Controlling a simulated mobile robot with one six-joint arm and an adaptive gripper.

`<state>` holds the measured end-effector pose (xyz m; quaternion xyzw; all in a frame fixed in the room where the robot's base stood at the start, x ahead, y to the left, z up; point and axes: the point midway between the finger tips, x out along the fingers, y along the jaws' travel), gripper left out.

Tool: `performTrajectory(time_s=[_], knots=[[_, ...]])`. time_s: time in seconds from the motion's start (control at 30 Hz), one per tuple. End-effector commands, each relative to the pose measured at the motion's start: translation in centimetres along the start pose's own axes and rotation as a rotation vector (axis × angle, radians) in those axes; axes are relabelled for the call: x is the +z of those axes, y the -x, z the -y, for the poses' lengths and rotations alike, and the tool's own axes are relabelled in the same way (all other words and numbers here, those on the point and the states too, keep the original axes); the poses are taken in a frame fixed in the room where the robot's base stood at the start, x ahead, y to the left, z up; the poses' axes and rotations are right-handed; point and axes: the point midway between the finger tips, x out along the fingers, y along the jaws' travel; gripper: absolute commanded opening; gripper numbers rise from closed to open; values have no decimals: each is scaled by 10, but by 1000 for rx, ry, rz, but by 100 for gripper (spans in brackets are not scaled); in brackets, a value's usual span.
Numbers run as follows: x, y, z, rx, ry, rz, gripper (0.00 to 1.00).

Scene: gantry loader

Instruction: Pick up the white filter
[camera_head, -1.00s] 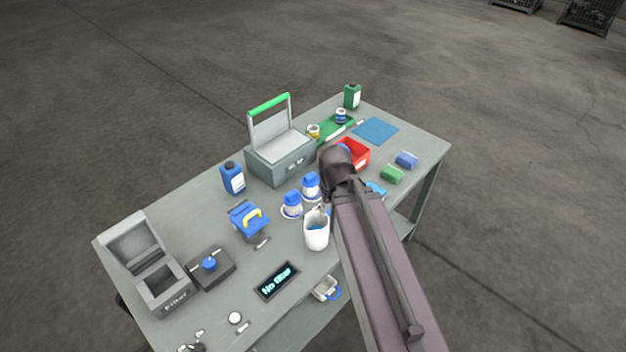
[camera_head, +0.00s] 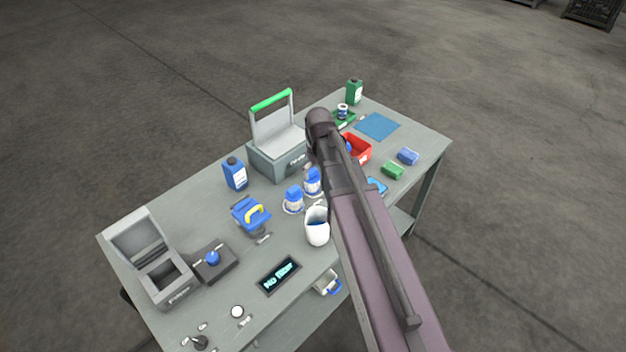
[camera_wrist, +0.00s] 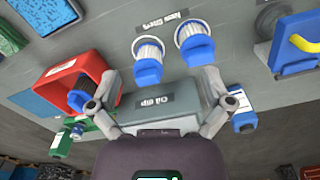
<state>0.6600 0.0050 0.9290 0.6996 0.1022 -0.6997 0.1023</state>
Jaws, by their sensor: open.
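Two white pleated filters with blue caps stand on the grey table. In the head view the nearer-left one (camera_head: 293,200) is clear, and the other (camera_head: 312,183) is partly covered by my arm. In the wrist view both appear at the top, one left (camera_wrist: 149,58) and one right (camera_wrist: 194,45), by a label that seems to read "New filters". My gripper (camera_wrist: 158,78) is open, its fingers spread either side of the view with nothing between them. The left filter appears between the fingertips in the picture, apart from them. My gripper is hidden behind my arm in the head view.
A red bin (camera_wrist: 67,80) holds a dark filter with a blue cap. A grey box (camera_head: 265,160) with a raised lid and green edge stands behind the filters. A white mug (camera_head: 317,228), a blue device with yellow handle (camera_head: 250,214) and a blue bottle (camera_head: 235,175) are nearby.

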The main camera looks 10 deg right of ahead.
Motion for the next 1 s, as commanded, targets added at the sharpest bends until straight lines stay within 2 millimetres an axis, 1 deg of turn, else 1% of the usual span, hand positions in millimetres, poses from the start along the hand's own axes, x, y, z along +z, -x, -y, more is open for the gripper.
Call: performTrajectory(time_s=[0.03, 0.1, 0.2, 0.3, 0.43, 0.77, 1.0], knots=[[-28, 5, -9, 0, 38, 0, 100], [-51, 8, -15, 0, 96, 0, 100], [-75, 10, -23, 0, 162, 0, 100], [-90, 12, -27, 0, 207, 0, 100], [-95, 12, -29, 0, 231, 0, 100], [-94, 12, -30, 0, 230, 0, 100], [-94, 2, -30, 0, 229, 0, 100]])
